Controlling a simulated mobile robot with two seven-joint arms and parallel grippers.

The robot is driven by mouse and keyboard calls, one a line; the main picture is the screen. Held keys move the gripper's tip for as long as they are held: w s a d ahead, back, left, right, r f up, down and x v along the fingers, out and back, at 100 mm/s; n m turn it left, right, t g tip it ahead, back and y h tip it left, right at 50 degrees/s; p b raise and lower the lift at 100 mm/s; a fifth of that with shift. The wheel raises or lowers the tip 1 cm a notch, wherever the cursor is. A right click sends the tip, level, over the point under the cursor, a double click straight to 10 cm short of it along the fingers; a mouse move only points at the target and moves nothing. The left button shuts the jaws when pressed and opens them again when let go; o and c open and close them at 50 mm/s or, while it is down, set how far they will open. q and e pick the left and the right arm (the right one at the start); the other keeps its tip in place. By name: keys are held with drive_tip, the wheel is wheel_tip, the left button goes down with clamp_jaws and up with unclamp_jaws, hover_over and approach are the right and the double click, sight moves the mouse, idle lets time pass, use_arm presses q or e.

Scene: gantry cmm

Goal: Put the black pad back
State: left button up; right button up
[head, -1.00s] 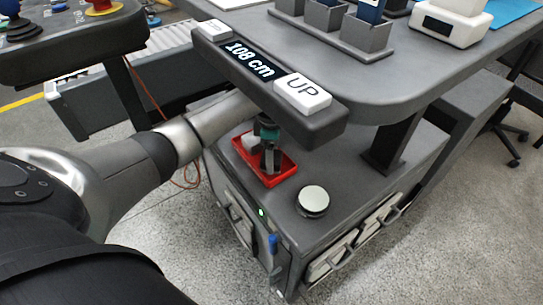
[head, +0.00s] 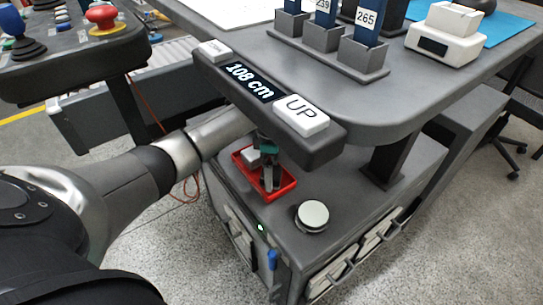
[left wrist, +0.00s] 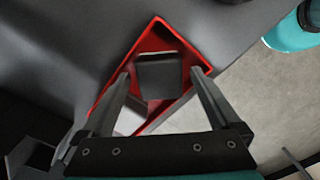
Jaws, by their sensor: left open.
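A red tray (head: 291,186) sits on top of the grey cabinet under the desk. It also shows in the left wrist view (left wrist: 184,46). The black pad (left wrist: 160,76) appears there as a dark square block inside the tray, between my fingers. A pale grey block (left wrist: 130,122) lies beside it in the tray and shows in the head view (head: 252,157). My left gripper (left wrist: 160,77) is open, pointing down over the tray, with a finger on either side of the dark block. Whether the fingers touch it cannot be told. My right gripper is in neither view.
The desk's height control panel (head: 250,82), reading 108 cm, overhangs close above my left wrist. A round silver-topped knob (head: 312,215) stands on the cabinet (head: 345,190) right of the tray. A control console (head: 60,60) with a red button is at upper left.

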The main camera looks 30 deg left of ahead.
use_arm(q)
wheel_tip(320, 180, up, 6)
drive_tip(key=shift+r+p, duration=0.1)
drive_tip(key=shift+p, duration=0.9)
drive_tip(key=shift+r, duration=0.35)
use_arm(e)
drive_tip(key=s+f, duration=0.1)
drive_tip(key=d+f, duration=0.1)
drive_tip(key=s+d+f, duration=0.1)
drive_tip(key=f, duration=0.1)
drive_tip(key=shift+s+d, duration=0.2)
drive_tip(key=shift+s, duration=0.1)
